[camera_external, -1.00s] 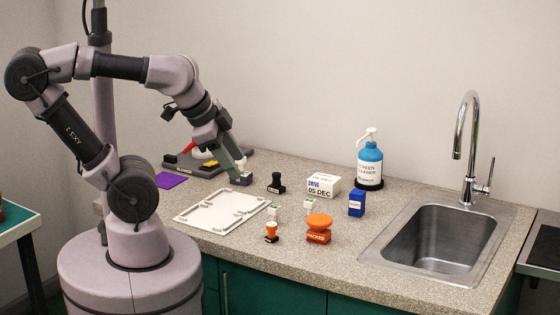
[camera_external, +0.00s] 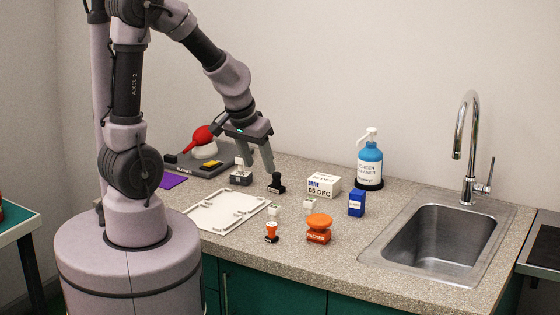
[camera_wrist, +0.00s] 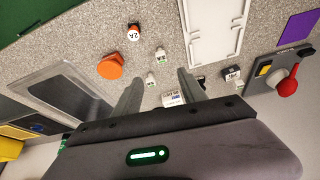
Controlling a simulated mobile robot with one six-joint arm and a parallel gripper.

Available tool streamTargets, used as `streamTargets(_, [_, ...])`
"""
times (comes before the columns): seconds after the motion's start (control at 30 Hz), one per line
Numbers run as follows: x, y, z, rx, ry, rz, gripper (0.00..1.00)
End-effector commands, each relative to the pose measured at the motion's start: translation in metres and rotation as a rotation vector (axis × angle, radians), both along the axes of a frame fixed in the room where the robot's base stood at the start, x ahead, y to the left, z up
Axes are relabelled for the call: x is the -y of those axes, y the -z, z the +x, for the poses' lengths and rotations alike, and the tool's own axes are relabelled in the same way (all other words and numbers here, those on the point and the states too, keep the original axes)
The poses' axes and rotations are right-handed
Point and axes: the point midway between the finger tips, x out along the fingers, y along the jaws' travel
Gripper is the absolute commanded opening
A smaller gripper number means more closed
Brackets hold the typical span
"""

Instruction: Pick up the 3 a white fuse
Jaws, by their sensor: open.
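Two small white blocks with green markings stand on the counter right of the white tray, one nearer the tray (camera_external: 274,210) and one further right (camera_external: 308,204). They also show in the wrist view, one higher (camera_wrist: 161,54) and one lower (camera_wrist: 150,78). I cannot read which is 3 A. Another white piece in a grey base (camera_external: 241,173) stands behind the tray; its label in the wrist view (camera_wrist: 232,73) is unclear. My gripper (camera_external: 254,160) is open and empty above the counter, near the black stamp (camera_external: 276,184). In the wrist view, the lower white block lies between my fingers' lines (camera_wrist: 160,76).
An orange-and-white piece marked 2A (camera_wrist: 133,33) and an orange stamp (camera_external: 318,230) stand near the front. A white date box (camera_external: 324,184), blue box (camera_external: 356,203) and cleaner bottle (camera_external: 370,162) stand behind. The sink (camera_external: 437,240) is right; the tray (camera_external: 222,213) is left.

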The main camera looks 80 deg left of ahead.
Motion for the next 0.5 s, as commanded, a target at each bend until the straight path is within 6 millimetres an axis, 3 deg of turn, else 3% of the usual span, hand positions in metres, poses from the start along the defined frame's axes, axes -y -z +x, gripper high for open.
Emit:
streamTargets(0.3, [-0.024, 0.089, 0.022, -0.005, -0.031, -0.016, 0.49])
streamTargets(0.5, [-0.033, 0.119, 0.033, -0.003, -0.029, -0.013, 0.49])
